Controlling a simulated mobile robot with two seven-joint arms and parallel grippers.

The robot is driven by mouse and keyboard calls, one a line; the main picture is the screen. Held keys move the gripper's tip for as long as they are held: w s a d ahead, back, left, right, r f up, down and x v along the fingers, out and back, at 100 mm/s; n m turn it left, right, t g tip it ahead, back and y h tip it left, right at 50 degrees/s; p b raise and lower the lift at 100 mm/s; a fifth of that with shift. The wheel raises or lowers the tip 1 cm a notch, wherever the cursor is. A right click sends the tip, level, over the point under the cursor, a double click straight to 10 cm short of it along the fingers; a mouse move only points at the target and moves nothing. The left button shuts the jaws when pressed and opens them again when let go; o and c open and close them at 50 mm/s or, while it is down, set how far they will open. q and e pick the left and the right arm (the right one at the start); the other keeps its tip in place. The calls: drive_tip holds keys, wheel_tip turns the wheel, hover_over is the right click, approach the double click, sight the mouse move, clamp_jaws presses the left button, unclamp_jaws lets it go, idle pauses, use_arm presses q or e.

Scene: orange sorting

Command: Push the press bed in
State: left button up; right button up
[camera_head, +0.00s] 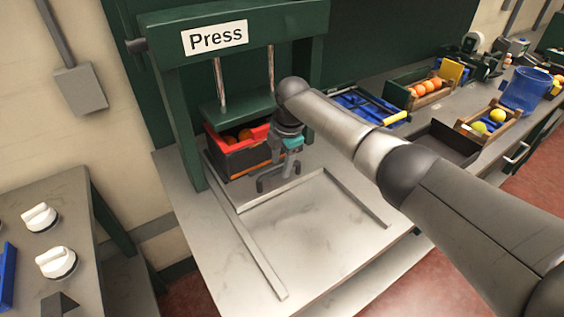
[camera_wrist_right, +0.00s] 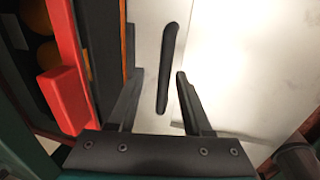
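The green press (camera_head: 187,113) stands at the back of the pale table. A pale flat surface that looks like the press bed (camera_head: 237,196) lies under it, with a thin raised strip along its front. A dark crate with red edges (camera_head: 240,158) stands there, holding oranges. My right gripper (camera_head: 279,180) points down just in front of the crate. In the right wrist view its two fingers (camera_wrist_right: 158,98) are apart, on either side of a dark bar, seemingly a handle (camera_wrist_right: 167,65). I cannot tell if they touch it. My left gripper is out of view.
Grey rails (camera_head: 247,240) run along the table toward its front edge, with clear surface between them. To the right are a blue-and-black tray (camera_head: 352,101), wooden crates of fruit (camera_head: 394,92), a dark empty tray (camera_head: 460,143) and a blue bucket (camera_head: 524,92).

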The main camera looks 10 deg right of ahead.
drive_tip(key=shift+s+d, duration=0.1)
drive_tip(key=shift+r, duration=0.35)
drive_tip(key=a+p+v, duration=0.1)
drive_tip(key=v, duration=1.3)
drive_tip(key=shift+d+r+p, duration=0.25)
drive_tip(key=shift+d+p, duration=0.15)
drive_tip(key=shift+d, duration=0.05)
